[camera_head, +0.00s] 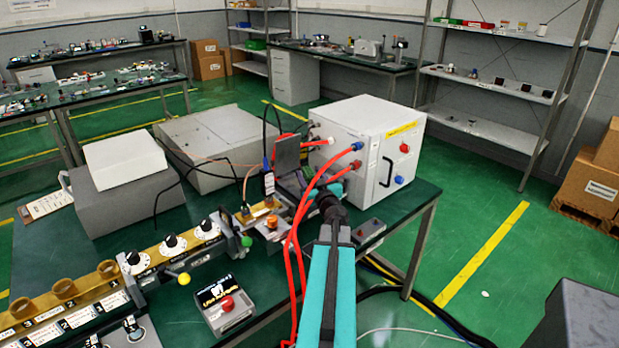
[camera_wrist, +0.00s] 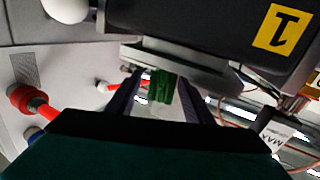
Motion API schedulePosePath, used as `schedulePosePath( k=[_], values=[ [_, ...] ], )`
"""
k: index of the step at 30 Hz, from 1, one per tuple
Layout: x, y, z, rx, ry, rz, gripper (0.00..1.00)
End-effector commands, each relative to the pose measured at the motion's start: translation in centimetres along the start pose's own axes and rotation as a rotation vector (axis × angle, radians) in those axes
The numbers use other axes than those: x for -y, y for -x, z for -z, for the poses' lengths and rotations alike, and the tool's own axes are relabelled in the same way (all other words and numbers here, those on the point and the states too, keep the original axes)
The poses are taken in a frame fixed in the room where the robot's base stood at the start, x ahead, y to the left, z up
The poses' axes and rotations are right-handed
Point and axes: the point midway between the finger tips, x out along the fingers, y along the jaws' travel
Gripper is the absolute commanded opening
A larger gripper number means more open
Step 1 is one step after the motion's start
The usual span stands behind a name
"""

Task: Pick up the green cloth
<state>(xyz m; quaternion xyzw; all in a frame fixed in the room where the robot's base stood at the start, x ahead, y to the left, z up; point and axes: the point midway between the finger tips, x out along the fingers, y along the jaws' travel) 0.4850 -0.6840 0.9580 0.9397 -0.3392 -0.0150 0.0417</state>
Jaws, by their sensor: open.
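The green cloth (camera_wrist: 162,86) shows in the wrist view as a small, folded-looking green patch beneath a dark grey plate. My gripper (camera_wrist: 158,92) is open, with one dark finger on each side of the cloth. I cannot tell whether either finger touches it. In the head view my teal and black arm reaches over the dark green bench (camera_head: 392,222) toward a dark upright plate (camera_head: 287,153).
The white box (camera_head: 352,158) with red hoses (camera_head: 313,190) stands close to my arm. The brass waveguide row (camera_head: 62,290) runs along the bench at left. A grey control box (camera_head: 226,305) with a red button lies near the front. A block labelled 1 (camera_wrist: 281,29) is close in the wrist view.

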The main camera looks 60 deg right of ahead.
Motion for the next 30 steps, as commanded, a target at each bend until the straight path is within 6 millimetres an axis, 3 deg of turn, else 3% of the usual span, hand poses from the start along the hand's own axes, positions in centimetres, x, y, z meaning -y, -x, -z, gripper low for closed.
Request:
schedulePosePath(
  k=[5, 21, 22, 30],
  values=[
    [0.02, -0.8, 0.03, 0.0, 0.0, 0.0, 0.47],
    [0.04, -0.77, 0.03, 0.0, 0.0, 0.0, 0.47],
    [0.03, -0.77, 0.03, 0.0, 0.0, 0.0, 0.45],
    [0.02, -0.77, 0.02, 0.0, 0.0, 0.0, 0.04]
  ],
)
